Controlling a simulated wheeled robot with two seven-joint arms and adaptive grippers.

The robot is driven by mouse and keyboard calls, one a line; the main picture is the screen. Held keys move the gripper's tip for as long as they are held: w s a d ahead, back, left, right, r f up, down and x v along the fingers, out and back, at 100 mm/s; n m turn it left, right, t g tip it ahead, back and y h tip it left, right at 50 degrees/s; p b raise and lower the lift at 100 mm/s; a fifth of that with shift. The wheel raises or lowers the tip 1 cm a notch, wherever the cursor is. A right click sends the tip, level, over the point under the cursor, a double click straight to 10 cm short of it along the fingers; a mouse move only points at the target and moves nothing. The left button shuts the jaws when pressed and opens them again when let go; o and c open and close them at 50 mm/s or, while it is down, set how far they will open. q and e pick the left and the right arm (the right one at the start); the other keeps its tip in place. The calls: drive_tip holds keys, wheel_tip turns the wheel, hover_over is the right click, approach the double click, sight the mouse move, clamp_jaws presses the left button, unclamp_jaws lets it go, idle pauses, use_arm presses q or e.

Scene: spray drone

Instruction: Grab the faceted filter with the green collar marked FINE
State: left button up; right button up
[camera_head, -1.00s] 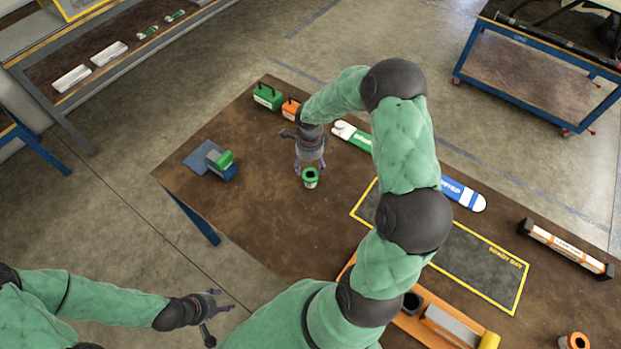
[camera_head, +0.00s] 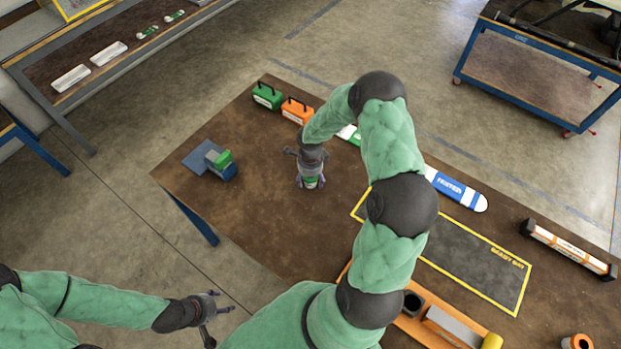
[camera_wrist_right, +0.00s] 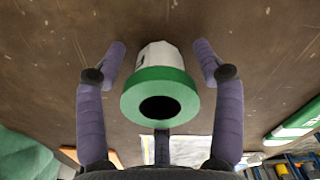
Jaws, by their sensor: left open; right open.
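The filter with the green collar (camera_wrist_right: 160,86) is white and faceted, with a dark hole in its collar end; no FINE marking is readable. In the right wrist view it sits between the open fingers of my right gripper (camera_wrist_right: 160,70), with a gap on both sides. In the head view the right gripper (camera_head: 311,184) is over the filter, hiding most of it; a little green (camera_head: 310,180) shows between the fingers. My left gripper (camera_head: 222,305) is open and empty, off the table at lower left.
A blue and green device (camera_head: 222,163) stands left of the right gripper. Green (camera_head: 267,96) and orange (camera_head: 297,110) cases stand behind. An orange tray (camera_head: 410,330) and a yellow-edged mat (camera_head: 470,265) lie to the right. An orange-collared piece (camera_head: 577,342) is at lower right.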

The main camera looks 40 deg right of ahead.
drive_tip(key=c, duration=0.9)
drive_tip(key=shift+r, duration=0.15)
